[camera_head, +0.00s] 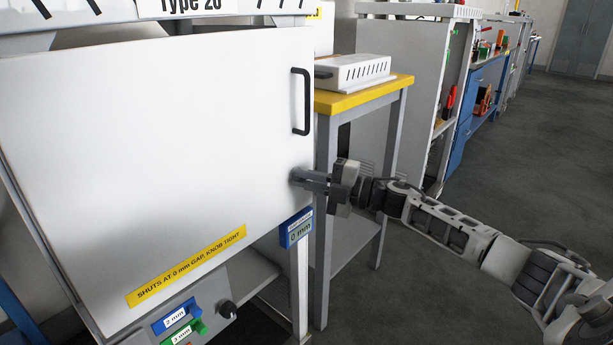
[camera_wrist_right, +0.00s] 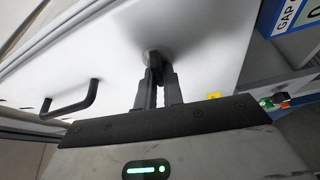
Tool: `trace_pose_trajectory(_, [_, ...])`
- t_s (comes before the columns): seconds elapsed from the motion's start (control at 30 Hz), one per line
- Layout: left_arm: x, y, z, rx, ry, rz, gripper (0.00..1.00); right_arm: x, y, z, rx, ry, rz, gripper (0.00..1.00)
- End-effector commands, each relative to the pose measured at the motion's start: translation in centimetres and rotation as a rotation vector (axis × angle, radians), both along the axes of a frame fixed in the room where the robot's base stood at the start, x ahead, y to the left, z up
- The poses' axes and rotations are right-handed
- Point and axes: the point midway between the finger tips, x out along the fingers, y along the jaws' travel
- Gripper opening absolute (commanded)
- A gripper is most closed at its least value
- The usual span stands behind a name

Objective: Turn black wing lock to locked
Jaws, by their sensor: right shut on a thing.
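The black wing lock (camera_wrist_right: 155,62) sits on a round grey base on the white door (camera_head: 150,130), near the door's right edge below the handle. My right gripper (camera_head: 305,180) reaches in from the right and is shut on the wing. In the wrist view its two dark fingers (camera_wrist_right: 157,78) stand on either side of the wing. In the head view the fingers hide most of the lock, and I cannot tell whether it is locked. The door looks closed against its frame. My left gripper is not in view.
A black handle (camera_head: 301,101) stands out from the door above the lock. A blue 0 mm tag (camera_head: 297,229) is just below my gripper. A black knob (camera_head: 227,309) and coloured tags sit lower left. A yellow-topped table (camera_head: 365,95) stands behind my gripper. Open floor lies right.

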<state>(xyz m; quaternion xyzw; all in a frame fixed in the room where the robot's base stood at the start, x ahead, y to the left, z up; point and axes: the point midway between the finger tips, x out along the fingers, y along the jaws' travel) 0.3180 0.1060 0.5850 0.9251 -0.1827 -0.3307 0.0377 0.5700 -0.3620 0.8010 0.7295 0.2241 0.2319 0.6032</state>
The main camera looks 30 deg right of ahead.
Motion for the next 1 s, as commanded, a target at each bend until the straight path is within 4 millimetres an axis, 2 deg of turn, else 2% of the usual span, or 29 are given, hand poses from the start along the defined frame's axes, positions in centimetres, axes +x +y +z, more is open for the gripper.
trace_pose_trajectory(0.17, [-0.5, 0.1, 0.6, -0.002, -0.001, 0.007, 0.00, 0.0, 0.0, 0.1, -0.098, -0.028, 0.001, 0.00])
trace_pose_trajectory(0.4, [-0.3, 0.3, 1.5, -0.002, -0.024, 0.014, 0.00, 0.0, 0.0, 0.0, -0.170, -0.047, 0.000, 0.00])
trace_pose_trajectory(0.93, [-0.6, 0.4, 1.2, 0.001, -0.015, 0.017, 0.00, 0.0, 0.0, -0.1, -0.191, -0.053, 0.000, 0.00])
trace_pose_trajectory(1.0, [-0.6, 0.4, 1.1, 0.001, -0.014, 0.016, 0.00, 0.0, 0.0, -0.1, -0.191, -0.053, 0.000, 0.26])
